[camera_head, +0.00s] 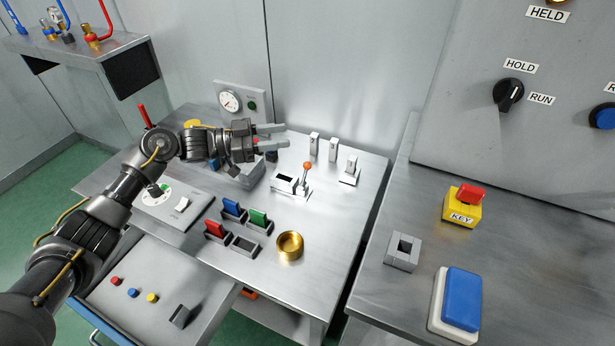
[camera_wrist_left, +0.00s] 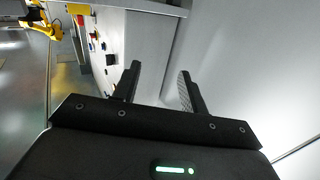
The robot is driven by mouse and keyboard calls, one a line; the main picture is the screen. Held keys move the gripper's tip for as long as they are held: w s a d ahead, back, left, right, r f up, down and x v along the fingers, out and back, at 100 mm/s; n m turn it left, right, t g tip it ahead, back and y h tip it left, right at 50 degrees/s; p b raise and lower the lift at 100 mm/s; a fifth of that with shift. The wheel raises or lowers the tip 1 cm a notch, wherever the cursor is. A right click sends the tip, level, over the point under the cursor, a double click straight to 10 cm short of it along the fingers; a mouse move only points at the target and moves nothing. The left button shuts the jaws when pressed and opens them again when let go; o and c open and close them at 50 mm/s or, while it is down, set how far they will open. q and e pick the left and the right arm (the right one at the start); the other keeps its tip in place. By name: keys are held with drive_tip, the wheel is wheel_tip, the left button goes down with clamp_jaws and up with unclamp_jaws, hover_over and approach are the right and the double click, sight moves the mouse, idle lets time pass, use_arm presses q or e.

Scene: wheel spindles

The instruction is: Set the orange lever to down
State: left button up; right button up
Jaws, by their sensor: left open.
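The orange lever (camera_head: 307,166) is a thin metal stick with an orange ball on top. The left wrist view shows the open fingers (camera_wrist_left: 158,70) too; I cannot make out the lever there. My right gripper is out of view.
Several pale metal posts (camera_head: 332,149) stand just behind and right of the lever. A brass cup (camera_head: 289,246) and blue, red and green switches (camera_head: 258,219) lie in front. A gauge box (camera_head: 241,99) stands behind. The table right of the brass cup is clear.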

use_arm(q)
drive_tip(key=b, duration=0.5)
approach(307, 166)
wheel_tip(307, 166, up, 4)
drive_tip(key=w+d, duration=0.2)
wheel_tip(307, 166, down, 5)
drive_tip(key=b, duration=0.4)
drive_tip(key=shift+s+x, duration=0.15)
drive_tip(key=shift+x, duration=1.85)
drive_tip(key=shift+s+x, duration=0.1)
drive_tip(key=shift+x, duration=1.85)
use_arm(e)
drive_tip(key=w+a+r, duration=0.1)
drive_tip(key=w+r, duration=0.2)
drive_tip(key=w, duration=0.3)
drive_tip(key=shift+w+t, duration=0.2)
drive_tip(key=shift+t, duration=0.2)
use_arm(q)
drive_tip(key=shift+r, duration=0.1)
drive_tip(key=shift+c, duration=0.3)
clamp_jaws()
